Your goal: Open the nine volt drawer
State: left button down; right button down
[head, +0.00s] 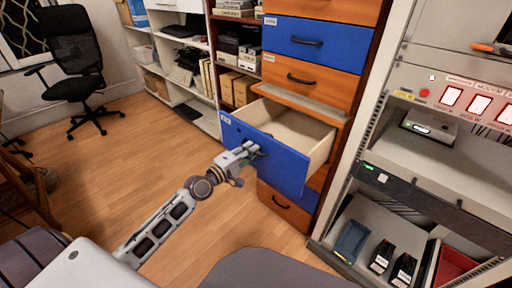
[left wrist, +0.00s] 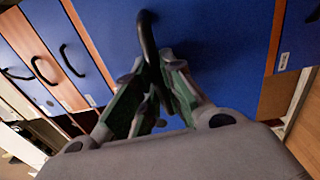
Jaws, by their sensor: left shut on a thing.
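A blue drawer (head: 270,152) in a tall cabinet of blue and orange drawers is pulled well out, and its pale, bare inside shows. A small label on its front's upper left corner is too small to read. My left gripper (head: 248,150) is at the drawer front. In the left wrist view its fingers (left wrist: 152,85) are shut on the black handle (left wrist: 147,38) of the blue front (left wrist: 210,50). In the head view the gripper hides the handle. My right gripper is not in view.
Closed orange (head: 303,76) and blue (head: 318,40) drawers with black handles sit above, and an orange drawer (head: 286,204) below. A rack (head: 440,150) with devices stands close on the right. A black office chair (head: 75,55) stands at the back left. The wooden floor (head: 125,145) left of the cabinet is clear.

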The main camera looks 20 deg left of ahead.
pick_arm(q)
jog(key=shift+v, duration=1.05)
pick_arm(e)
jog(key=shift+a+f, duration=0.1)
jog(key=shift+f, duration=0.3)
pick_arm(q)
jog(key=c, duration=1.5)
grip_release()
jog(key=shift+r, duration=0.15)
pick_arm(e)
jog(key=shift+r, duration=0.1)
